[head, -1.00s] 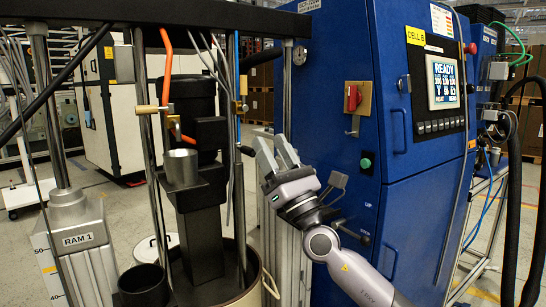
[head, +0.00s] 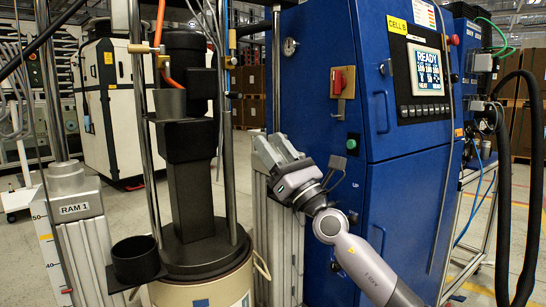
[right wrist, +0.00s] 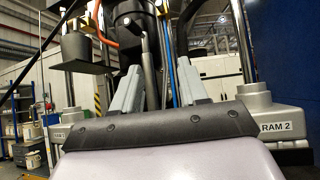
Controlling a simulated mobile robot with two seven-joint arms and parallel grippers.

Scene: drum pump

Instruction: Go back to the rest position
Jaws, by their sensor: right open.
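My right gripper (head: 262,152) is in the head view, in front of the left edge of the blue cabinet (head: 350,60), pointing up and to the left. It is open, with nothing between its fingers. In the right wrist view its two grey fingers (right wrist: 158,85) stand apart, with the pump's dark parts and rods behind them. The drum pump (head: 188,150) stands to its left on a cream drum (head: 205,290). A round dark plate (head: 203,252) shows at the drum's top. My left gripper is in neither view.
The ram column marked RAM 1 (head: 75,208) and a black cup (head: 135,260) are at the left. The column marked RAM 2 (right wrist: 276,125) is close to the gripper. Black hoses (head: 530,180) hang at the right. Open floor lies behind.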

